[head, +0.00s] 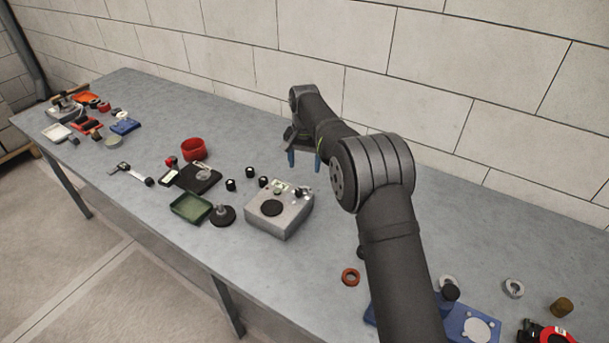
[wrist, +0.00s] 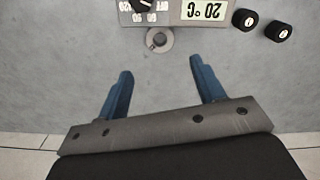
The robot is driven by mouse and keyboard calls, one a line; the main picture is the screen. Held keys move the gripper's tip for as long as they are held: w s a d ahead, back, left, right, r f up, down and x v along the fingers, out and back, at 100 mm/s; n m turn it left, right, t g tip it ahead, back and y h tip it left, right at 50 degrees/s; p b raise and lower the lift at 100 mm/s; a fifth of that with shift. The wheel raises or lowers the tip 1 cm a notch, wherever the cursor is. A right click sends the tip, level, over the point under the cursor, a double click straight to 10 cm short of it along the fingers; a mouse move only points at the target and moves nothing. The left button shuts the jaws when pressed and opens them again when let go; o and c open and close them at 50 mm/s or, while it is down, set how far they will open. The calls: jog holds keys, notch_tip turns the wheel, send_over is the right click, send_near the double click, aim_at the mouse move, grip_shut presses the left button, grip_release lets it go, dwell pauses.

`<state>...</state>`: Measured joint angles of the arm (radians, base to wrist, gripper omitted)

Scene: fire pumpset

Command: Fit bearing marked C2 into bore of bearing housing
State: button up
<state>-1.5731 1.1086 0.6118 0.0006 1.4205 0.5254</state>
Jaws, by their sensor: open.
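My gripper (head: 303,160) is open and empty above the bench, behind the grey box. In the wrist view its two blue fingers (wrist: 160,80) are apart with bare bench between them. A small grey ring (wrist: 159,40) lies close to the box's panel, beyond the fingertips; I cannot tell whether it is a bearing. No C2 mark is legible. A blue block with a pale round-lobed face (head: 472,326), partly behind my arm, may be the bearing housing; its bore is not clear.
The grey box (head: 282,219) has a black disc on top and a display (wrist: 205,10) reading 20 °C. Black cylinders (head: 230,185) stand left of it, with a green tray (head: 191,208) and red bowl (head: 194,148) beyond. An orange ring (head: 350,277) lies in front of my arm.

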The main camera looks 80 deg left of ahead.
jog(key=shift+o, duration=0.5)
jog(key=shift+r, duration=0.85)
notch_tip(320, 180, up, 5)
jog(key=n, duration=3.6)
send_over(304, 187)
jog(key=d, duration=0.2)
jog(key=f, duration=1.7)
jog(key=shift+s+a+f, duration=0.1)
jog(key=shift+a+f, duration=0.1)
jog(key=shift+f, duration=0.05)
jog(key=c, duration=1.2)
